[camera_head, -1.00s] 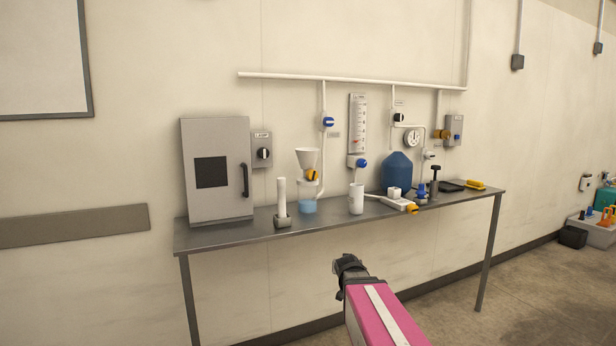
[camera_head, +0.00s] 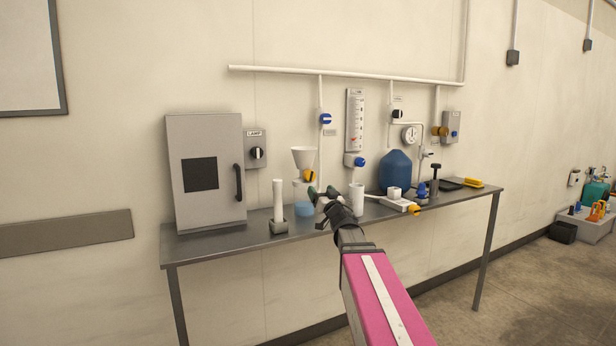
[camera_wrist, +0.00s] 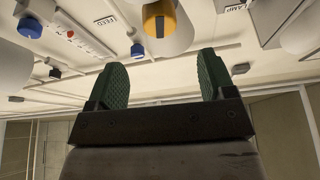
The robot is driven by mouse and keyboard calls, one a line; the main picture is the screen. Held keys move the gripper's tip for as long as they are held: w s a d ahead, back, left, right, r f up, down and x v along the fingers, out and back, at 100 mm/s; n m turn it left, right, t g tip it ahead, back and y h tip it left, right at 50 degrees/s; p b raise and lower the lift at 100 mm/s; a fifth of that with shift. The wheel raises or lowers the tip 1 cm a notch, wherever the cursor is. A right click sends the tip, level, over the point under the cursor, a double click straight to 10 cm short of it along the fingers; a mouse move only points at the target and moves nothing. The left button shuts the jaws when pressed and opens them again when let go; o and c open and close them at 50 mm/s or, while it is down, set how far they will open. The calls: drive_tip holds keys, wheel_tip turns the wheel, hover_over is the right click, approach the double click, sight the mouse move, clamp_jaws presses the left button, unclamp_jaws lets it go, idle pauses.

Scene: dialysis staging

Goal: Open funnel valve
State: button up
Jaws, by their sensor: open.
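A white funnel (camera_head: 303,158) stands above a clear beaker with blue liquid (camera_head: 303,206) on the bench. The funnel valve, a yellow-orange knob (camera_head: 309,176), sits at the funnel's lower neck. My gripper (camera_head: 322,193) is in front of the bench edge, just below and to the right of the knob, and hides part of the beaker's right side. In the wrist view, which looks upside down, the yellow knob (camera_wrist: 160,20) shows ahead between the two green fingers (camera_wrist: 162,80). The fingers are apart and empty, and do not touch the knob.
A white cylinder (camera_head: 356,198) stands close to the right of my gripper, and a white tube in a grey holder (camera_head: 279,203) stands left of the beaker. A grey cabinet (camera_head: 205,150) is at the bench's left end. A blue jug (camera_head: 397,170) is further right.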

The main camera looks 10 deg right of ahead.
sight(311, 177)
drive_tip(key=x, duration=1.1)
drive_tip(key=shift+s, duration=0.1)
